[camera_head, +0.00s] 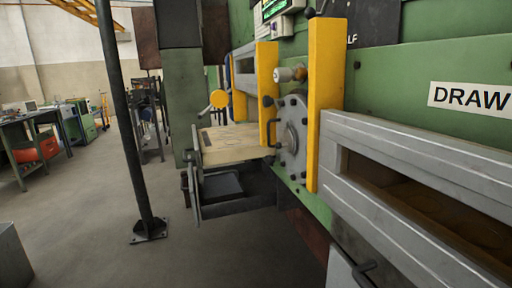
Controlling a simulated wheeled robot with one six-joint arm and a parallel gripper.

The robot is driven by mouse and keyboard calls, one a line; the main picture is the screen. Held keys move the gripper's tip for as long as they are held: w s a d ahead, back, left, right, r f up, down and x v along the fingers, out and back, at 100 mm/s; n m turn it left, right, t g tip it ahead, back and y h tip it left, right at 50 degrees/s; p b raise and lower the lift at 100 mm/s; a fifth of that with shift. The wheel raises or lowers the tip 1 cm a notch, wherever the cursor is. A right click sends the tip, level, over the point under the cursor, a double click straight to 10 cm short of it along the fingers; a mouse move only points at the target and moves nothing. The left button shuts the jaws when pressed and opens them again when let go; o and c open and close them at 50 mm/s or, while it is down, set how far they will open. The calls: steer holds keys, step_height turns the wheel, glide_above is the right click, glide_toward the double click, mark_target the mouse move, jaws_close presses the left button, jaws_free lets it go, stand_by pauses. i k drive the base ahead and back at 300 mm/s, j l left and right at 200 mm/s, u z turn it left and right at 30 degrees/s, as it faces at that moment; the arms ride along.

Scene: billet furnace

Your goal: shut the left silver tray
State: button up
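A tray (228,143) with a pale beige top stands out from the green furnace, left of centre. Its thin grey front plate (195,172) faces left, away from the furnace wall, with a gap between plate and wall. A second silver frame (415,165) with a brownish, dark recess runs along the right side, close to the camera. Which of the two the task means by its left silver tray cannot be told for certain. No gripper fingers show in this view.
A dark post (132,140) stands on the floor left of the tray. Yellow uprights (326,105) and a round bolted flange (293,137) sit between tray and frame. A dark handle (364,268) juts out below the frame. Open floor (85,225) lies at left.

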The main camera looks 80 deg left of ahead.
mark_target(213, 146)
steer(key=u, duration=2.75)
steer(key=i+j, duration=0.35)
steer(key=i, duration=0.2)
steer(key=i+j+z, duration=0.1)
steer(key=i+j, duration=0.25)
steer(key=i, duration=0.25)
